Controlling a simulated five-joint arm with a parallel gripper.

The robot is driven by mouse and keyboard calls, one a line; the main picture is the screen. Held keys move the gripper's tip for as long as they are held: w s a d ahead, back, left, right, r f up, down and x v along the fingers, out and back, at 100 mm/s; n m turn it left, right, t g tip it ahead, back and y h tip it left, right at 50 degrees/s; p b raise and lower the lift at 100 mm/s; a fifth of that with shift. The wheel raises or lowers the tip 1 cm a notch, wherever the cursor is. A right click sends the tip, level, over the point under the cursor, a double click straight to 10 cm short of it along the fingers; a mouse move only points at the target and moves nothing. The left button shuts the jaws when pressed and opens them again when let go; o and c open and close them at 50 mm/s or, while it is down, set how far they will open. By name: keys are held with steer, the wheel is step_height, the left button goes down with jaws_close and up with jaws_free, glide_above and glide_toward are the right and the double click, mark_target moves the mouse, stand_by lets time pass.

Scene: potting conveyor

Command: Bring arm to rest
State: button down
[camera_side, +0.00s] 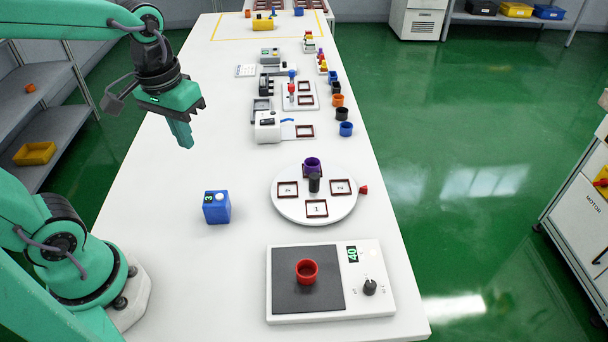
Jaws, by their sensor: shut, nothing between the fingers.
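My gripper (181,134) hangs at the upper left, above the white table (200,290). It points down, with its fingers together and nothing between them. It is apart from everything on the table. The blue box (217,208) with a white knob on top stands on the table below and to the right of it. My green arm reaches in from the left edge, and its base sits on the table at the lower left.
A round white turntable (287,212) carries a purple cup (312,164). A white device (268,128) and several coloured cups stand farther back. The table's left middle is clear.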

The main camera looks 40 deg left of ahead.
steer(key=shift+s+a+r+m+t, duration=0.1)
steer(key=shift+s+r+m+t, duration=0.65)
steer(key=shift+t, duration=0.4)
steer(key=shift+s+r+m+t, duration=0.65)
steer(key=shift+s+t, duration=0.05)
steer(key=shift+t, duration=0.45)
